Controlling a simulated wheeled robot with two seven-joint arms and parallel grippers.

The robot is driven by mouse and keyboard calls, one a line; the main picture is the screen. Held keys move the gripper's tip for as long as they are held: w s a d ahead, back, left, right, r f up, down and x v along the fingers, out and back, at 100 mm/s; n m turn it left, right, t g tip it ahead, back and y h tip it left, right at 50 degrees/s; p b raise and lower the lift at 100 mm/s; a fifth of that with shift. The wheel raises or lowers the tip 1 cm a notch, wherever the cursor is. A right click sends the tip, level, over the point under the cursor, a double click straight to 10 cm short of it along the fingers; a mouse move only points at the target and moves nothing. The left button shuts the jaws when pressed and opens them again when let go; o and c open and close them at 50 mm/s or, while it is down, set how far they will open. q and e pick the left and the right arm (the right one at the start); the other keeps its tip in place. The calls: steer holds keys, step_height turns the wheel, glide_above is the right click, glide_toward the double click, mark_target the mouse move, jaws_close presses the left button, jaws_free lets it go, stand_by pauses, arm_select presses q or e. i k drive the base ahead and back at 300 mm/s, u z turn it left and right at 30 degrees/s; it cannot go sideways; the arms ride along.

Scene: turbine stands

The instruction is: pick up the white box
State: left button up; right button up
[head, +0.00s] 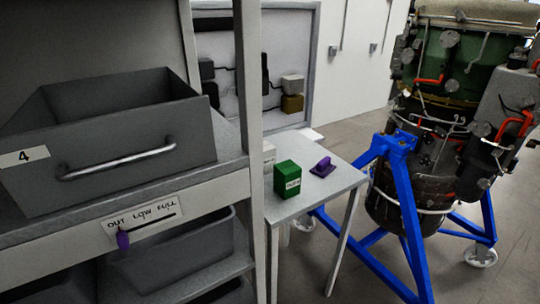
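The white box (268,154) stands on the small grey table (334,186), behind and to the left of a green box (287,179). Only part of it shows, since the shelf post in front and the green box cover some of it. Neither my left gripper nor my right gripper is in the head view.
A purple object (323,167) lies right of the green box. A shelf rack (247,75) with a grey bin (110,140) marked 4 fills the left. A turbine on a blue stand (404,190) stands at the right. Grey floor (345,135) shows behind the table.

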mark_target(269, 151)
steer(key=i, duration=0.4)
steer(key=u, duration=2.05)
